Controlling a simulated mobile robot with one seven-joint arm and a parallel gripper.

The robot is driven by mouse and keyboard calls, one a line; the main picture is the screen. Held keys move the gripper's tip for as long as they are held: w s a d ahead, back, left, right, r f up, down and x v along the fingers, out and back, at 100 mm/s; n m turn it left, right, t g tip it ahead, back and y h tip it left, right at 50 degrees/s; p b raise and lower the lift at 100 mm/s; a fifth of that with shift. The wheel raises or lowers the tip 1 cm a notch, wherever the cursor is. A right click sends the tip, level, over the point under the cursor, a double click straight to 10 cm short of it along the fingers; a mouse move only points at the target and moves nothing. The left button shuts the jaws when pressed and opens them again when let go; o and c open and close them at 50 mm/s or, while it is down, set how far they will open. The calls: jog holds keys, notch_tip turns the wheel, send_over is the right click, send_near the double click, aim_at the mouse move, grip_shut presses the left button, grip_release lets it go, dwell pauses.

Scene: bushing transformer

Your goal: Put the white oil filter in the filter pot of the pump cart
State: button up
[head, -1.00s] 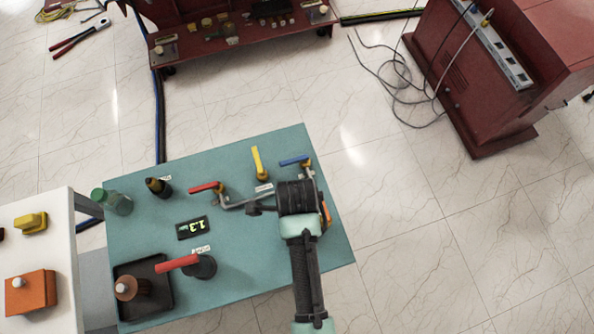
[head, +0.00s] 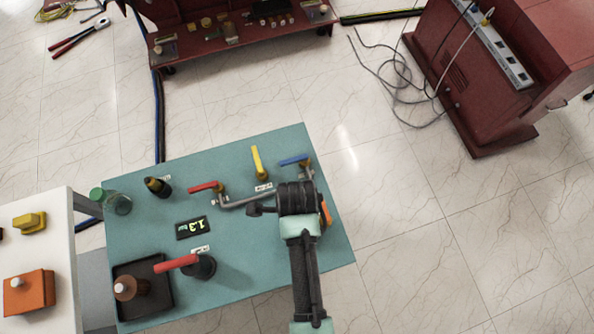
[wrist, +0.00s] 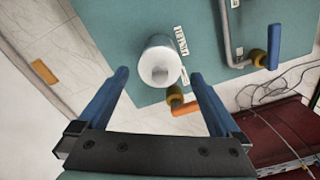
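In the wrist view a white cylinder (wrist: 160,62), which looks like the oil filter, stands by a small label on the teal top of the pump cart (head: 235,260). Its round end with a grey centre faces the camera. No separate pot wall shows around it, so I cannot tell whether it sits in the filter pot. My gripper (wrist: 160,73) is open, its blue fingers wide apart. The cylinder appears between and just beyond the fingertips, with gaps on both sides. In the head view my wrist (head: 298,200) is over the cart's right part and hides the cylinder.
An orange valve handle (wrist: 187,108) is close to the cylinder, near the right finger. A blue valve handle (head: 294,160), a yellow handle (head: 258,160) and red handles (head: 203,187) stand on the cart. A black tray (head: 165,298) is front left. Open floor lies right.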

notch_tip(320, 180, up, 13)
jog(key=w+a+r+n+t+y, duration=0.1)
jog(key=w+a+r+n+t, duration=0.2)
jog(key=w+r+n+t, duration=0.8)
jog(key=w+r+m+t, duration=0.1)
jog(key=w+r+t, duration=0.1)
jog(key=w+r, duration=0.5)
jog(key=w+r+t, duration=0.1)
jog(key=w+r, duration=0.2)
jog(key=r, duration=0.9)
notch_tip(320, 180, up, 17)
jog(key=s+d+n+t, duration=0.1)
jog(key=d+n+t, duration=0.1)
jog(key=n+t, duration=0.3)
jog(key=s+r+n+t, duration=0.2)
jog(key=s+r+t, duration=0.2)
jog(key=r, duration=0.4)
jog(key=s+d+r+n+t+h, duration=0.1)
jog(key=s+r+n+t, duration=0.2)
jog(key=s+r, duration=0.3)
notch_tip(320, 180, up, 3)
jog(key=shift+s+t, duration=0.25)
jog(key=shift+t, duration=0.45)
